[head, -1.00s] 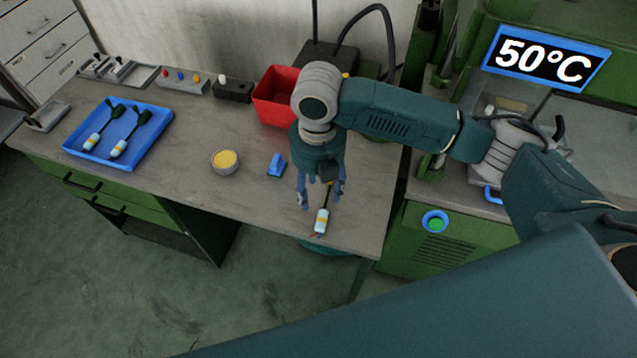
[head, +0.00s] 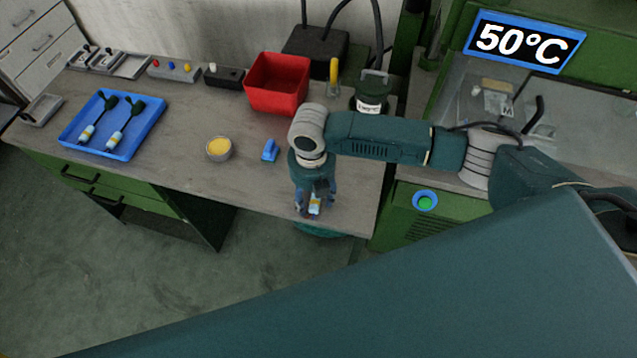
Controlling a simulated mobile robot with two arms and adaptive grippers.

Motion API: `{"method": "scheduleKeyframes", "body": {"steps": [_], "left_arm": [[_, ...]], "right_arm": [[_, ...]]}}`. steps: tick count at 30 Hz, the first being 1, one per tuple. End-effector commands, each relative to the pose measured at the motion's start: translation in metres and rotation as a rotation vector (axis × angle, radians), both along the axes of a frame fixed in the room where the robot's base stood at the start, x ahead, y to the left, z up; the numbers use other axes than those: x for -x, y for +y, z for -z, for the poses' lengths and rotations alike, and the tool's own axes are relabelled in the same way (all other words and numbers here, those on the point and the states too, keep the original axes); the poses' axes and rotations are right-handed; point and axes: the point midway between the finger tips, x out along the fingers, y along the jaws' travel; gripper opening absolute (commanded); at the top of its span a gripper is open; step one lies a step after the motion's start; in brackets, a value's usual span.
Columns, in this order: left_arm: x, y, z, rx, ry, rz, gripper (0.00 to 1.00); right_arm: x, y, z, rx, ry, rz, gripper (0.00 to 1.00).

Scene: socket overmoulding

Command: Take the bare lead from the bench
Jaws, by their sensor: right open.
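The bare lead (head: 315,204), with a white, yellow and light blue body, lies at the front right edge of the bench (head: 225,180). My right gripper (head: 314,209) points down over it, open, with a finger on each side of the lead. The gripper hides the upper part of the lead, and I cannot tell whether the fingers touch it. My left gripper is not in view.
A blue tray (head: 76,145) at the left holds two leads with dark green ends. A bowl of yellow material (head: 218,149), a small blue block (head: 270,150) and a red bin (head: 277,84) stand on the bench. A green machine (head: 425,225) with a 50°C display (head: 525,41) stands right.

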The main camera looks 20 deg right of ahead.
Motion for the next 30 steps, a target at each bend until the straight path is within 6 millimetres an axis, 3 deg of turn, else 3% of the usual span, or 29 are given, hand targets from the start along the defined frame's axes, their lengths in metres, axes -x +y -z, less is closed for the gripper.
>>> {"method": "scheduleKeyframes", "body": {"steps": [3,11,23,30], "left_arm": [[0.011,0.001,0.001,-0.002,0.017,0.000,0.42],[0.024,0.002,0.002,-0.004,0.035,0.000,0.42],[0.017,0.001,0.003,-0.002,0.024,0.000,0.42],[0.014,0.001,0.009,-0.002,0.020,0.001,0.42]], "right_arm": [[0.000,0.000,0.000,0.000,0.000,0.000,0.52],[0.000,0.000,0.000,-0.001,0.000,0.000,0.03],[-0.001,0.001,-0.007,-0.003,-0.001,0.000,0.03],[-0.002,0.001,-0.042,-0.002,-0.006,-0.001,0.03]]}}
